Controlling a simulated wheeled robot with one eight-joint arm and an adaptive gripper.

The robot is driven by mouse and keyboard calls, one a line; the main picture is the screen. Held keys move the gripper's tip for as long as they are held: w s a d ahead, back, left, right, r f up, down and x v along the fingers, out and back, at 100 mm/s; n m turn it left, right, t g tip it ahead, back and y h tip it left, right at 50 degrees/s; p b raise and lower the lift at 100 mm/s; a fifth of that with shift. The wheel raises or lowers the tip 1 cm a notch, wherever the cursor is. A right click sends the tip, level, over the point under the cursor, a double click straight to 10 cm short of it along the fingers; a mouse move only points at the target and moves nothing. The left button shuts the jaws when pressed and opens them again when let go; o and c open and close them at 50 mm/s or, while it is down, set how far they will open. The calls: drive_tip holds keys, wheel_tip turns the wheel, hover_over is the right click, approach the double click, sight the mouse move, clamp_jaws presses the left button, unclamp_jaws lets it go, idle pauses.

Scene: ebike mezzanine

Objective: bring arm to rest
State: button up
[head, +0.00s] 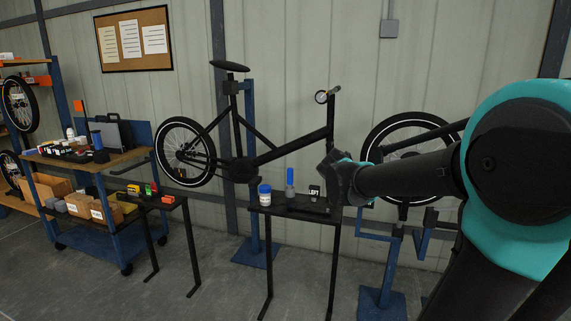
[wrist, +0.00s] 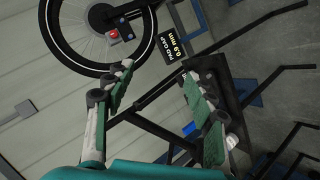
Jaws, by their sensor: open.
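My gripper (head: 338,168) is at the end of my arm, which reaches in from the right in the head view. It is held in front of the bike stands, beside and above the right end of a small black table (head: 296,214). In the wrist view my gripper (wrist: 165,92) has its two fingers spread wide apart, with nothing between the pads. Part of the gripper is small and dark in the head view.
On the black table stand a white jar with a blue lid (head: 265,195), a blue bottle (head: 290,184) and a block marked LEFT (head: 314,191). A bike frame (head: 255,150) hangs behind. A workbench cart (head: 85,160) is at left. Grey floor (head: 215,270) is clear in front.

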drive_tip(key=s+a+f+m+g+y, duration=0.2)
drive_tip(key=s+f+y, duration=0.1)
drive_tip(key=s+f, duration=0.9)
drive_tip(key=s+a+f+m+g+y, duration=0.3)
drive_tip(key=s+f, duration=0.9)
drive_tip(key=s, duration=0.2)
drive_tip(key=shift+s+f+g, duration=0.25)
drive_tip(key=shift+g, duration=0.05)
drive_tip(key=shift+c, duration=0.5)
